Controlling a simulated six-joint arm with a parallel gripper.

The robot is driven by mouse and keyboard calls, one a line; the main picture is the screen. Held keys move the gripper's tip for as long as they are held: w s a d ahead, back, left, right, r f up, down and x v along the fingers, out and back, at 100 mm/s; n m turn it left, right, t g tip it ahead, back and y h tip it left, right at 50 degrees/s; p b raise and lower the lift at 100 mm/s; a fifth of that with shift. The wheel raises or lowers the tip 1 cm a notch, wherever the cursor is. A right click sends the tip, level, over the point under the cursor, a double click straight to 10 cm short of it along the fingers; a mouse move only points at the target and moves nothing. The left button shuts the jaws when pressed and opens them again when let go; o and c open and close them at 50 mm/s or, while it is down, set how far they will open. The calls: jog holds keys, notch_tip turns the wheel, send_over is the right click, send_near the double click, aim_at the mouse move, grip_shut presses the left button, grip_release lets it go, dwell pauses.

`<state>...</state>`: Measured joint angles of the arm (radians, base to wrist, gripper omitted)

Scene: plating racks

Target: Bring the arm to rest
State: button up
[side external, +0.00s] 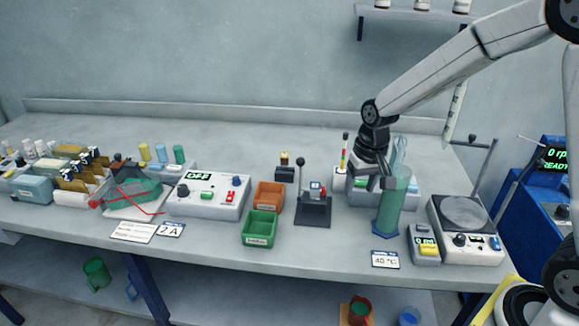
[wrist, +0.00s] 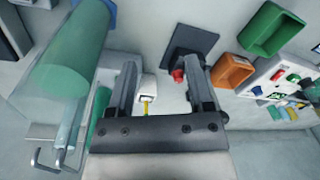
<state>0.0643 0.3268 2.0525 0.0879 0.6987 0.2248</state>
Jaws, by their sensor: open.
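My gripper (side external: 374,182) hangs over the right part of the bench in the side external view, just beside a tall green cylinder (side external: 391,205). In the wrist view my gripper (wrist: 162,64) shows its two fingers apart, with nothing held between them. The green cylinder (wrist: 75,55) stands large to the left of the fingers there. A small white item with a yellow tip (wrist: 147,90) shows in the gap beyond the fingers. I cannot tell in the side view whether the gripper touches the cylinder.
A dark stand (side external: 313,210) with a lever is left of the gripper. Orange (side external: 268,196) and green (side external: 259,228) bins and a control box (side external: 208,197) lie further left. A round-plate stirrer (side external: 464,213) with a rod stands right. The bench back is clear.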

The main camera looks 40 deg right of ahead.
jog(key=s+a+f+n+t, duration=0.1)
jog(key=s+n, duration=0.3)
jog(key=s, duration=0.7)
jog(key=shift+s+a+f+t+h, duration=0.15)
jog(key=shift+s+a+t+h, duration=0.15)
jog(key=shift+s+t, duration=0.1)
